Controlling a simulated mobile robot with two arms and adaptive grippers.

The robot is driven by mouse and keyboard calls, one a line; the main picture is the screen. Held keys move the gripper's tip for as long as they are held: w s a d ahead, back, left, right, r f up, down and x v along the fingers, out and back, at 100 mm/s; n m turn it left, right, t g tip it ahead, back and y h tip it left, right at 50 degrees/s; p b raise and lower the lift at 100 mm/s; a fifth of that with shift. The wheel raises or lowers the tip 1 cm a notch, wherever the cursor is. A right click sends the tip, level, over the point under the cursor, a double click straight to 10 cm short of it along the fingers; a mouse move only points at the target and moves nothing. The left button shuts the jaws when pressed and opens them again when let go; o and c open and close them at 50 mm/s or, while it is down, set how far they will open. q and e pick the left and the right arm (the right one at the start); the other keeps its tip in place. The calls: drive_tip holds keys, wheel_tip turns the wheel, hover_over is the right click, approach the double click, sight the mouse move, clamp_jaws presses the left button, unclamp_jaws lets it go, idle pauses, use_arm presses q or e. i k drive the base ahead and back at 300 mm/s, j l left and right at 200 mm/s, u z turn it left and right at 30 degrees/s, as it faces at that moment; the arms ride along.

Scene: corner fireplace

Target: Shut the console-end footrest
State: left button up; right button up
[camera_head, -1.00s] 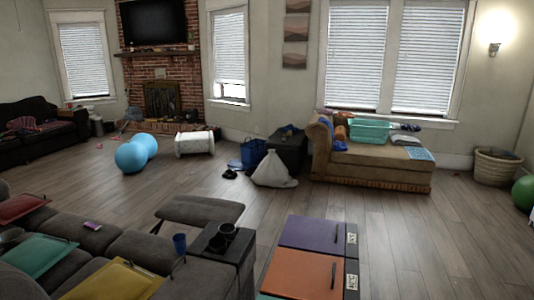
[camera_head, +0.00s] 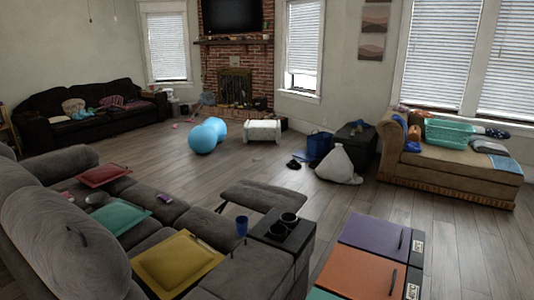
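An extended grey footrest (camera_head: 262,196) sticks out from the front of the grey sectional sofa (camera_head: 62,237), next to the dark console (camera_head: 283,236) with two black cups in its holders. The footrest panel is raised and roughly level, with floor visible under it. Neither of my grippers shows in the head view.
A blue cup (camera_head: 242,225) stands on the sofa by the console. Yellow (camera_head: 178,262), green (camera_head: 112,217) and red (camera_head: 103,175) trays lie on the seats. A cabinet with purple (camera_head: 374,233) and orange (camera_head: 358,271) panels stands to the right.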

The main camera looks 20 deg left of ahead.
sight(257, 196)
drive_tip(key=u, duration=1.85)
drive_tip(key=z, duration=2.15)
drive_tip(key=i+l+z, duration=0.15)
drive_tip(key=l, duration=0.25)
drive_tip(key=i+l+z, duration=0.15)
drive_tip(key=l, duration=0.25)
drive_tip(key=i+l+z, duration=0.15)
drive_tip(key=l, duration=0.25)
drive_tip(key=i+l+z, duration=0.15)
drive_tip(key=l, duration=0.2)
drive_tip(key=i+l+z, duration=0.15)
drive_tip(key=l, duration=0.2)
drive_tip(key=i+u, duration=0.15)
drive_tip(key=i, duration=0.45)
drive_tip(key=i+l+u, duration=0.15)
drive_tip(key=i, duration=0.45)
drive_tip(key=i+l+u, duration=0.15)
drive_tip(key=i, duration=0.4)
drive_tip(key=i+z, duration=0.1)
drive_tip(key=i, duration=1.85)
drive_tip(key=i+u, duration=0.4)
drive_tip(key=i+l+u, duration=0.2)
drive_tip(key=i+u, duration=0.2)
drive_tip(key=i+l+u, duration=0.35)
drive_tip(key=i, duration=0.15)
